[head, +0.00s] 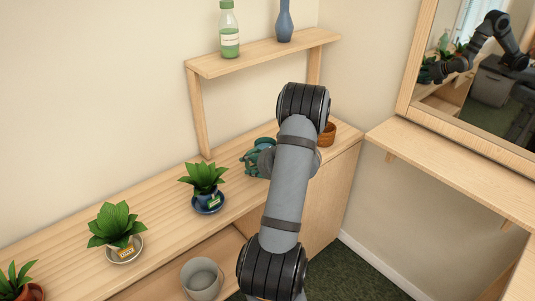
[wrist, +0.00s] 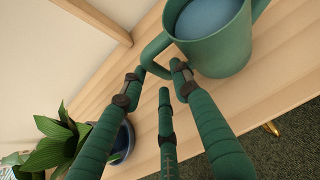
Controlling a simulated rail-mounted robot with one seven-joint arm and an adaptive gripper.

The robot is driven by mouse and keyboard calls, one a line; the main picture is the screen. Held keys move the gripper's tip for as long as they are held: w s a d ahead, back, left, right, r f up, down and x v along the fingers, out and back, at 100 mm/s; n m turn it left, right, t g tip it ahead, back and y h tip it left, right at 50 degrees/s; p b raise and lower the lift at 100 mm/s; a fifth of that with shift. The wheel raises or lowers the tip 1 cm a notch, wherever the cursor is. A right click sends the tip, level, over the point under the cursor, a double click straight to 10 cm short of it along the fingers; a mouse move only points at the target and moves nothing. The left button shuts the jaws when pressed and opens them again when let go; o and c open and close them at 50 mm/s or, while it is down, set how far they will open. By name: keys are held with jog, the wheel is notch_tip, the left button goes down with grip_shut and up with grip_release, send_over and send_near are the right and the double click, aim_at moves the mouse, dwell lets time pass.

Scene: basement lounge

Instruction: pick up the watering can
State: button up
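The watering can (wrist: 212,45) is a teal-green vessel, standing on the wooden counter, with a bluish inside and a loop handle on its left side. A second curved part shows at its upper right, cut off by the frame. In the head view a small part of the can (head: 265,142) shows behind my arm; the rest is hidden. My gripper (wrist: 160,78) has green segmented fingers, spread apart, with tips close to the handle. I see no closed grip on the handle; whether a tip touches it I cannot tell. My gripper also shows in the head view (head: 251,161), partly hidden by my arm.
A potted plant (head: 205,178) on a blue saucer stands left of the can, with other plants (head: 118,226) further left. A terracotta pot (head: 327,134) is to the right. A shelf (head: 265,54) with a bottle (head: 229,32) and blue vase (head: 285,22) is above.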

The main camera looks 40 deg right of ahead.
jog(key=shift+a+x, duration=0.2)
jog(key=shift+x, duration=1.25)
jog(key=shift+c, duration=1.4)
jog(key=shift+d, duration=0.1)
jog(key=c, duration=0.4)
grip_shut()
jog(key=shift+r, duration=0.1)
